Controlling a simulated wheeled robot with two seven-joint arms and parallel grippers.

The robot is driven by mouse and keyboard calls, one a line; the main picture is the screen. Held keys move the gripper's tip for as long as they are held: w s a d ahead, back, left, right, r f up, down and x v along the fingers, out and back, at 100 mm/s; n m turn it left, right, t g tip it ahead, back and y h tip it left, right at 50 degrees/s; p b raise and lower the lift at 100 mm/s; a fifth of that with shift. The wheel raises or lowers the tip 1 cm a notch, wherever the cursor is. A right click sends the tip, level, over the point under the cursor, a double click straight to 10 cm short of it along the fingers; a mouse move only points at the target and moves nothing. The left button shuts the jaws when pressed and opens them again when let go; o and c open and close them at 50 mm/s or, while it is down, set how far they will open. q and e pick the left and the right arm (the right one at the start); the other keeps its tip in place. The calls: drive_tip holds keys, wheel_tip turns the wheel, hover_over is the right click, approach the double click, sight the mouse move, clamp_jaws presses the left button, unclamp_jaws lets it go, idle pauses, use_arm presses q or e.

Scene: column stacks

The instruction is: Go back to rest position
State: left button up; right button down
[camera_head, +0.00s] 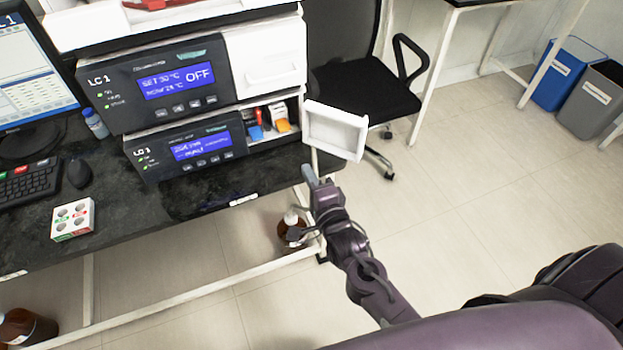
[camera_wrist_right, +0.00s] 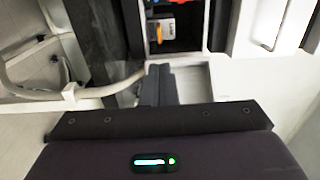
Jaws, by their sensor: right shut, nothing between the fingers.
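My right gripper (camera_head: 309,172) is in front of the LC 1 instrument stack, just below an open white door (camera_head: 335,131). Its fingers are together with nothing between them; they also show in the right wrist view (camera_wrist_right: 159,72). The open door shows a compartment in the lower LC 1 unit (camera_head: 187,147), with orange and blue items inside. The wrist view also shows the open compartment (camera_wrist_right: 172,25) beyond the fingertips. I cannot tell whether the fingers touch the door. My left gripper is not in view.
The black bench (camera_head: 150,205) bears a small white box with round holes (camera_head: 72,220), a mouse (camera_head: 78,173), a keyboard (camera_head: 28,185) and a monitor (camera_head: 35,85). A brown bottle (camera_head: 291,230) stands below the bench edge. A black chair (camera_head: 365,90) stands behind the door.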

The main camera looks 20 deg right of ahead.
drive_tip(key=s+f+n+g, duration=0.3)
drive_tip(key=s+f+n, duration=0.15)
drive_tip(key=f, duration=0.65)
drive_tip(key=s+d+f+n+g, duration=0.1)
drive_tip(key=s+f+n+g, duration=0.3)
drive_tip(key=f, duration=0.6)
drive_tip(key=s+f+n+g, duration=0.2)
drive_tip(key=s+f, duration=0.3)
drive_tip(key=f, duration=0.6)
drive_tip(key=s+d+f+n+g, duration=0.1)
drive_tip(key=s+f+n+g, duration=0.1)
drive_tip(key=s+f, duration=0.3)
drive_tip(key=s+d+f+n+g, duration=0.2)
drive_tip(key=s+f, duration=0.4)
drive_tip(key=s, duration=0.7)
drive_tip(key=s+d+f+n+g, duration=0.2)
drive_tip(key=s+f+n+g, duration=0.2)
drive_tip(key=s, duration=0.5)
drive_tip(key=shift+s+d+f+n+h, duration=0.15)
drive_tip(key=shift+s+f+n+h, duration=0.15)
drive_tip(key=shift+f+n, duration=0.45)
drive_tip(key=shift+w+r, duration=0.1)
